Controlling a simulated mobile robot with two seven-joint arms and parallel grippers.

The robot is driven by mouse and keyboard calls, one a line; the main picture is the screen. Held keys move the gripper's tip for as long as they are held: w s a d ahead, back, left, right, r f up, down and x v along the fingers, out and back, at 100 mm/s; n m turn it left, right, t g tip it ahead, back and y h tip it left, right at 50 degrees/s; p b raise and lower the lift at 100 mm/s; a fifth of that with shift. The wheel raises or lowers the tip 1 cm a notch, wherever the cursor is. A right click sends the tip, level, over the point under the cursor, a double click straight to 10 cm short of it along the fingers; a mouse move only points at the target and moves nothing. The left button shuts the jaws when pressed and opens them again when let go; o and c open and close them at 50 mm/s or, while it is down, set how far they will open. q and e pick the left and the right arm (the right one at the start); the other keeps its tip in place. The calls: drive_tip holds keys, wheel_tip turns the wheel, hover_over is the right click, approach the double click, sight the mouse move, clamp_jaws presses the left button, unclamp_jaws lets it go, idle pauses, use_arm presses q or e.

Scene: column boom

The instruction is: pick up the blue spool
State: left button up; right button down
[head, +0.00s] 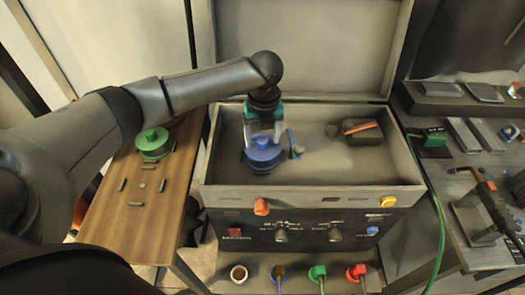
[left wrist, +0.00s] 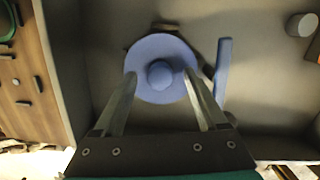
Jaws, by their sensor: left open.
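The blue spool (head: 264,158) stands in the left part of the open grey case, on its floor. From above, in the left wrist view, it is a round blue disc (left wrist: 160,48) with a raised knob in the middle. My left gripper (head: 264,137) points down over the spool and is open. In the left wrist view its two fingertips (left wrist: 160,74) lie on either side of the knob, over the disc. I cannot tell whether they touch it. My right gripper is not in view.
A thin blue bar (left wrist: 223,72) lies close right of the spool. The case wall (head: 203,170) is near on the left. A red-and-black tool (head: 360,128) lies farther right inside. A green spool (head: 152,140) stands on the wooden table (head: 125,215) at left.

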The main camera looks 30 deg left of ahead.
use_arm(q)
drive_tip(key=shift+f, duration=0.2)
clamp_jaws()
idle(0.5)
idle(0.7)
drive_tip(key=shift+w+r, duration=0.15)
drive_tip(key=shift+w, duration=0.05)
